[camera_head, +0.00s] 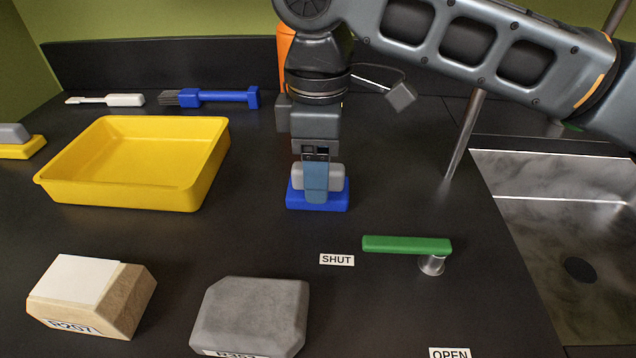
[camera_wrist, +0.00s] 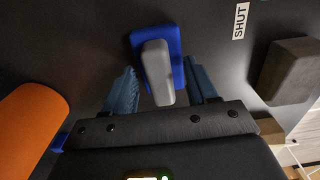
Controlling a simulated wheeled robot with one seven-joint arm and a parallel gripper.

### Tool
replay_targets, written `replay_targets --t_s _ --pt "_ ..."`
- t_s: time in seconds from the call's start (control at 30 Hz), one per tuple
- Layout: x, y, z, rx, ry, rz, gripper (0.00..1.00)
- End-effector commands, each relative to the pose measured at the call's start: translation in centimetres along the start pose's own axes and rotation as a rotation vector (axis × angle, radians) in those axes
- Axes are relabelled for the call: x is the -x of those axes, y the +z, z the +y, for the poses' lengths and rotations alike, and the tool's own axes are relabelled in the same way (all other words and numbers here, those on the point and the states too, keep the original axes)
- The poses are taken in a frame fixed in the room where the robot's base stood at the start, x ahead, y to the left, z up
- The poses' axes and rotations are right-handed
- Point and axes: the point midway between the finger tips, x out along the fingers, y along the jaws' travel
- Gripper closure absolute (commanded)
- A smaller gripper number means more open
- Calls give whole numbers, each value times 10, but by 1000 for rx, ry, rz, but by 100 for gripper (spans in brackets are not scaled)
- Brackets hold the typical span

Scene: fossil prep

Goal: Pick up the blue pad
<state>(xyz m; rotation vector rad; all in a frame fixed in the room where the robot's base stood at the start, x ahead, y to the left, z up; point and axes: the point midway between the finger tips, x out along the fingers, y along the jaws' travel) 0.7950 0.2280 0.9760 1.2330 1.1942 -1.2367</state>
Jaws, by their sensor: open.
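The blue pad (camera_head: 318,199) lies on the dark bench below my gripper and has a grey block-shaped grip (camera_head: 336,178) on top. In the wrist view the blue pad (camera_wrist: 174,45) and its grey grip (camera_wrist: 158,72) show ahead of my jaws. My gripper (camera_head: 316,190) points down at the pad in the head view. In the wrist view my gripper (camera_wrist: 163,90) is open, with one blue finger on each side of the grey grip and a gap visible on both sides. The near finger hides part of the grip in the head view.
A yellow tray (camera_head: 190,190) stands to the left. An orange cylinder (camera_wrist: 30,118) stands close beside my gripper. A green lever (camera_head: 406,244) is at front right, near a SHUT label (camera_head: 337,259). Two blocks, one tan (camera_head: 130,300) and one grey (camera_head: 255,305), lie in front. A sink (camera_head: 560,180) is right.

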Motion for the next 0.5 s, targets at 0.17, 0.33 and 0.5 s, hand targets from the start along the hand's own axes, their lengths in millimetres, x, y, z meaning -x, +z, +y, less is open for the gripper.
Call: replay_targets --t_s 0.17,0.33,0.5 --pt "-2 0 0 0 0 1 43" --pt "-2 0 0 0 0 1 51" --pt "-2 0 0 0 0 1 67"
